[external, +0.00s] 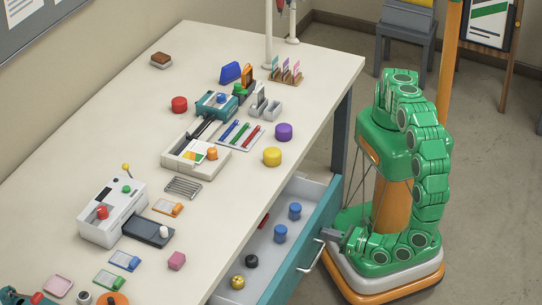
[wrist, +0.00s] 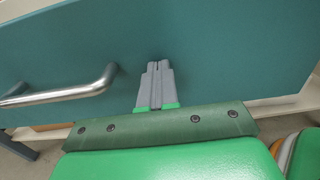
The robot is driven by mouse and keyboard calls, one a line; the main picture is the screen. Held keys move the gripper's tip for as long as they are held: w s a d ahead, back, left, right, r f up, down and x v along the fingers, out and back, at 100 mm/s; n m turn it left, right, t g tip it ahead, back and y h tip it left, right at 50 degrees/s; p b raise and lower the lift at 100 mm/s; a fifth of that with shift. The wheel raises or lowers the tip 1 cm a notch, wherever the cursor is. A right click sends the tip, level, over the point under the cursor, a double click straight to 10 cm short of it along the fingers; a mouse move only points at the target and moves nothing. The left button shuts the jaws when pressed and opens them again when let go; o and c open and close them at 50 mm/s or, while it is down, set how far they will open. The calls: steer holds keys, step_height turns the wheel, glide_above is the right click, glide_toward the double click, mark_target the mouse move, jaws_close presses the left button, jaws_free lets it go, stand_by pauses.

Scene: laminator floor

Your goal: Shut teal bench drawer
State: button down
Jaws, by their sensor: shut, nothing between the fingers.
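The teal bench drawer (external: 327,219) stands pulled out from under the bench in the external view. Its grey tray holds several small items. Its teal front fills most of the wrist view (wrist: 220,50), with a silver bar handle (wrist: 65,95) to the left of my gripper. The handle also shows in the external view (external: 311,257). My gripper (wrist: 157,64) is shut and empty. Its fingertips are at the teal front, beside the handle and not around it. In the external view my gripper (external: 327,233) meets the outer face of the front; I cannot tell if it presses.
Blue knobs (external: 280,233), a yellow knob (external: 237,282) and a black knob (external: 251,261) stand inside the drawer. The white bench top (external: 310,90) carries a white device (external: 112,210) and several small parts. A grey stool (external: 405,45) stands behind my arm.

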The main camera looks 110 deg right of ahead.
steer(key=x, duration=1.6)
steer(key=shift+w+d, duration=0.1)
steer(key=v, duration=1.5)
